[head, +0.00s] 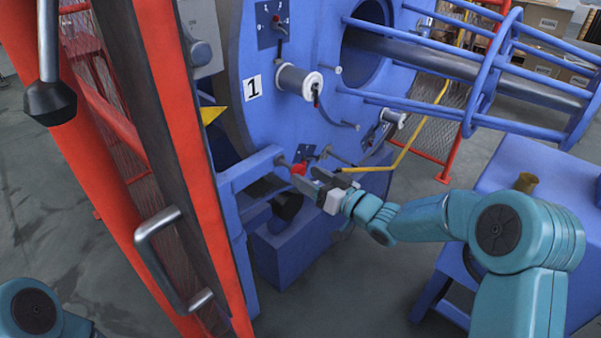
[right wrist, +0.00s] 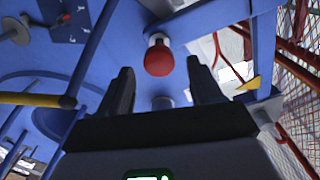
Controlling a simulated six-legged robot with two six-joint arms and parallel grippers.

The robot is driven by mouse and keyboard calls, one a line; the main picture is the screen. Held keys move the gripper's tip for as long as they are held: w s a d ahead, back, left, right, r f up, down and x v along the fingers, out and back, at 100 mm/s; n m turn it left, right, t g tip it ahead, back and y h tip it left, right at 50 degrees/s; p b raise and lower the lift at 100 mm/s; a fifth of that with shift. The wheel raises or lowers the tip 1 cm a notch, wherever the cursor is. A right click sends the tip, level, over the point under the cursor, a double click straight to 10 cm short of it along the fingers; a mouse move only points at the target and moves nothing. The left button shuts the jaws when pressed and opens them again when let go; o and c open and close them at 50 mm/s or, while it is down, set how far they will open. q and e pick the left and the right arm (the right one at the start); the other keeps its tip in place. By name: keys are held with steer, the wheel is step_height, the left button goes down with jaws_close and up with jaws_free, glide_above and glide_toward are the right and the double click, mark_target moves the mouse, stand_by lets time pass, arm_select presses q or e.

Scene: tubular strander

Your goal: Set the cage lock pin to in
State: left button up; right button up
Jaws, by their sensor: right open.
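The cage lock pin appears to be the pin with a round red knob (head: 299,168) at the lower part of the blue machine, beside a blue frame arm. In the right wrist view the red knob (right wrist: 158,60) sits ahead, on a pale collar against blue metal. My right gripper (head: 310,179) is open, with its dark fingers pointing at the knob. In the right wrist view its fingertips (right wrist: 160,78) stand either side of the knob's line, with gaps on both sides. Whether the knob is between the tips in depth is unclear. My left gripper is out of view.
A white bobbin (head: 298,82) sits on the blue disc marked 1. The red mesh guard door (head: 185,130) with a metal handle stands at left. A blue table (head: 530,180) is at right.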

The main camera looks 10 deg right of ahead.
mark_target(303, 173)
steer(key=shift+x, duration=1.85)
steer(key=shift+d, duration=0.1)
steer(key=shift+c, duration=0.4)
jaws_close()
